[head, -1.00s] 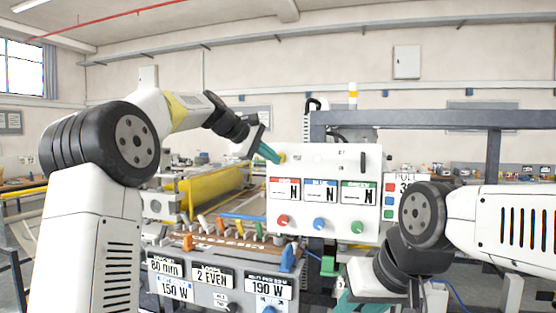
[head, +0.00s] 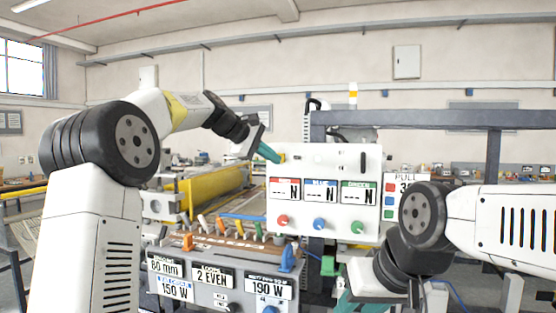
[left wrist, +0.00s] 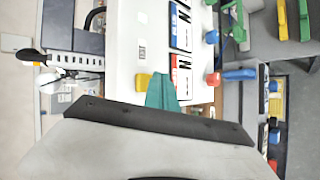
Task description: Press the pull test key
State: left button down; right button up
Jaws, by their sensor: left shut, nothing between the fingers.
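The white panel (head: 340,163) carries three displays, red (head: 284,190), blue (head: 321,191) and green (head: 358,192), each showing dashes and an N. A yellow key (left wrist: 143,79) sits on this panel in the left wrist view; I take it for the pull test key, though no label on it is legible. My left gripper (head: 270,153) has shut, empty teal fingers at the panel's upper left edge. In the left wrist view its fingertips (left wrist: 161,90) overlap the panel right beside the yellow key; contact cannot be told. My right gripper (head: 360,301) is low, partly hidden by its arm.
Red (head: 283,221), blue (head: 319,224) and green (head: 358,227) knobs stick out below the displays. A grey control box (head: 215,299) with number plates and a row of coloured levers stand lower left.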

pick_arm(q)
jog(key=shift+w, duration=0.1)
dwell(0.5)
jog(key=shift+w+d, duration=0.1)
jog(key=shift+w, duration=0.2)
jog(key=shift+w+d, duration=0.2)
jog(key=shift+w, duration=0.3)
dwell(0.7)
dwell(0.3)
jog(key=shift+s+a, duration=0.3)
jog(key=shift+s, duration=0.6)
jog(key=shift+s, duration=0.1)
jog(key=s, duration=0.1)
jog(key=s+a, duration=0.1)
jog(key=s, duration=0.2)
jog(key=shift+s+a, duration=0.25)
jog(key=shift+s, duration=0.05)
